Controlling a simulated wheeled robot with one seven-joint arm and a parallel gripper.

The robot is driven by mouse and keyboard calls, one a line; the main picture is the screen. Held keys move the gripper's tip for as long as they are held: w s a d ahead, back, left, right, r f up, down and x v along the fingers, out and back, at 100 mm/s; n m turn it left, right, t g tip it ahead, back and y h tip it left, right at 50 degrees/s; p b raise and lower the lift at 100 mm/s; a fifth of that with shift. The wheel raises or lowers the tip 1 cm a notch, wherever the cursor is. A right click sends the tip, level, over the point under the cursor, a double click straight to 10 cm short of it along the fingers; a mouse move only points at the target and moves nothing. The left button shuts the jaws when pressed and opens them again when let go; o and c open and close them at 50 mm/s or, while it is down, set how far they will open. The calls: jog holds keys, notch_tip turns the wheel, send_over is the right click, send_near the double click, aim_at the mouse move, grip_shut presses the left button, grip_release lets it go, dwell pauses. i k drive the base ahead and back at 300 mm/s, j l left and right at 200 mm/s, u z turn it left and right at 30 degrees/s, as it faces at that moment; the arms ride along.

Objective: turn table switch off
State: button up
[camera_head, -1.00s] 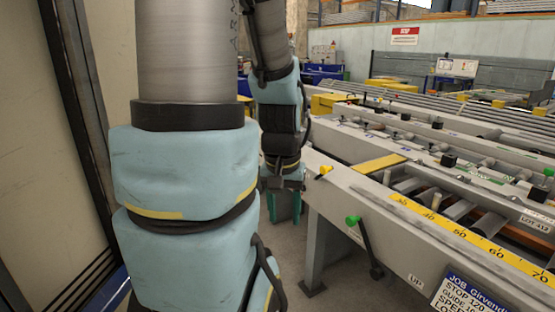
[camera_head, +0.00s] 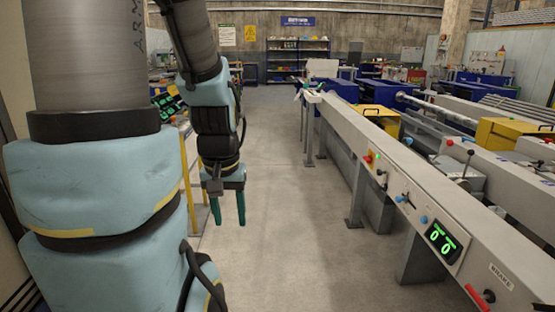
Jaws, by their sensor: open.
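The long grey runout table (camera_head: 345,128) runs from the near right into the distance. Small blue and white controls (camera_head: 404,198) follow nearer to me. A dark display (camera_head: 442,242) shows green zeros. My gripper (camera_head: 228,210) hangs pointing down over the aisle, left of the table and apart from it. Its two green fingers are spread with nothing between them.
Clear concrete floor (camera_head: 275,150) lies between my arm and the table. Table legs (camera_head: 357,195) stand along its edge. A red-handled lever (camera_head: 478,296) sticks out at the near right. A yellow post (camera_head: 187,180) stands close left of my gripper. Shelves (camera_head: 298,58) stand far back.

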aim_at(368, 160)
jog(key=i+u, duration=0.15)
jog(key=i, duration=1.3)
jog(key=i+j+z, duration=0.1)
jog(key=i, duration=1.15)
